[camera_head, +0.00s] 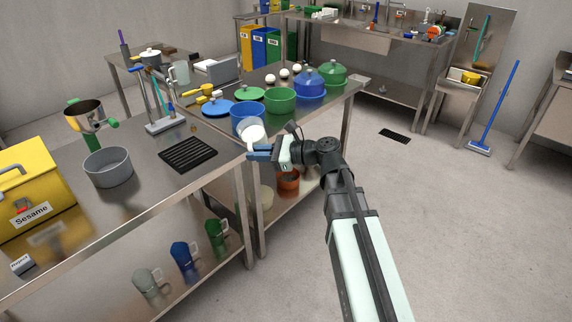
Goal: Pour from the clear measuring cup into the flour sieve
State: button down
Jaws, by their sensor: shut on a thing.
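My gripper (262,152) is shut on a clear cup (251,131) with something white in it, which I take for the clear measuring cup. It is held near the front edge of the middle table, in front of the blue pot, and looks tilted. The gripper hides part of it. The flour sieve (85,114) appears to be the metal cup with green handle parts on the left table. It stands upright, well to the left of my gripper.
A grey round pan (108,167), a black grate (188,154) and a yellow Sesame box (37,186) are on the left table. A blue pot (246,113), green bowl (281,101) and lidded pots stand on the middle table. Jugs (183,257) stand on the lower shelf.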

jog(key=w+a+r+n+g, duration=0.25)
jog(key=a+r, duration=0.25)
jog(key=a, duration=0.7)
jog(key=w+a+r+n+g, duration=0.25)
jog(key=a+r, duration=0.25)
jog(key=a, duration=0.7)
jog(key=w+a+r+n+g, duration=0.15)
jog(key=w+a+r, duration=0.3)
jog(key=a, duration=0.75)
jog(key=w+a+n+t+h, duration=0.1)
jog(key=w+a+n+h, duration=0.2)
jog(key=a, duration=0.7)
jog(key=w+n, duration=0.2)
jog(key=w, duration=0.2)
jog(key=shift+w+a+r, duration=0.25)
jog(key=shift+w+r, duration=0.05)
jog(key=shift+r, duration=0.1)
jog(key=shift+t, duration=0.25)
jog(key=shift+w+d+f+n+t+h, duration=0.15)
jog(key=shift+f+n+t+h, duration=0.25)
jog(key=shift+f+n+t, duration=0.4)
